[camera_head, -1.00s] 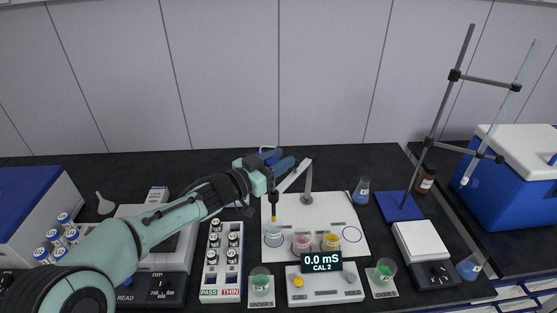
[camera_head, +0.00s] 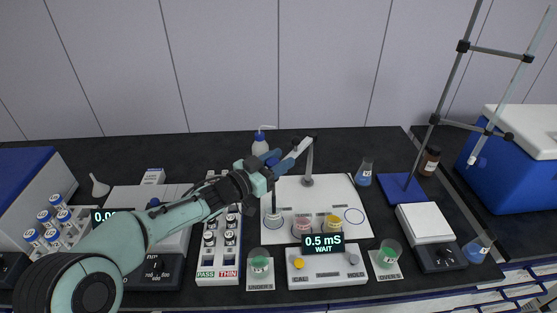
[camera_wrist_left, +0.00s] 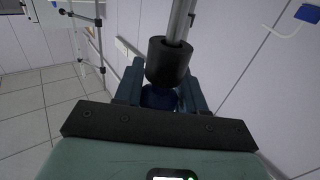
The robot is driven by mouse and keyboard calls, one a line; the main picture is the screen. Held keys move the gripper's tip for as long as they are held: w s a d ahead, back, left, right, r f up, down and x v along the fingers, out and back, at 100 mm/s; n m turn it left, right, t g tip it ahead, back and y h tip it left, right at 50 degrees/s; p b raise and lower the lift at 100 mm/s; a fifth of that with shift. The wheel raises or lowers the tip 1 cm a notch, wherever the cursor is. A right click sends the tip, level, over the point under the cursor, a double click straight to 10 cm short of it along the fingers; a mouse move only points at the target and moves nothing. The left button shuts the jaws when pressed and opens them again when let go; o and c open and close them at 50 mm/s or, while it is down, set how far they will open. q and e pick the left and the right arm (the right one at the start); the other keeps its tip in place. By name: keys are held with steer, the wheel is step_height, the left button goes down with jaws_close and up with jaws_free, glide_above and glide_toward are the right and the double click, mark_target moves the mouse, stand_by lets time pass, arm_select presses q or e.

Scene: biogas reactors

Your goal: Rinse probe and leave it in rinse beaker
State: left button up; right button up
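My left gripper (camera_head: 280,163) is shut on the dark probe (camera_head: 274,198) above the white mat (camera_head: 320,187). The probe hangs about upright, its lower end in or just over the clear beaker (camera_head: 273,222) at the mat's left; the tip cannot be made out. In the left wrist view the fingers (camera_wrist_left: 160,90) close around a blue part below a black collar (camera_wrist_left: 168,62) with a grey rod. The meter (camera_head: 326,270) reads 0.5 mS, WAIT. My right gripper is not in view.
A pink beaker (camera_head: 302,225) and a yellow beaker (camera_head: 333,223) stand to the right on the mat, beside an empty blue ring (camera_head: 354,216). A post (camera_head: 308,165) stands behind. A vial rack (camera_head: 219,262) is left.

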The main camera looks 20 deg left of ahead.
arm_select(q)
steer(key=shift+o, duration=0.9)
steer(key=shift+f, duration=0.45)
steer(key=shift+r, duration=0.1)
steer(key=shift+s+a+r, duration=0.1)
steer(key=shift+s+a, duration=0.05)
steer(key=shift+s, duration=0.05)
steer(key=v, duration=1.3)
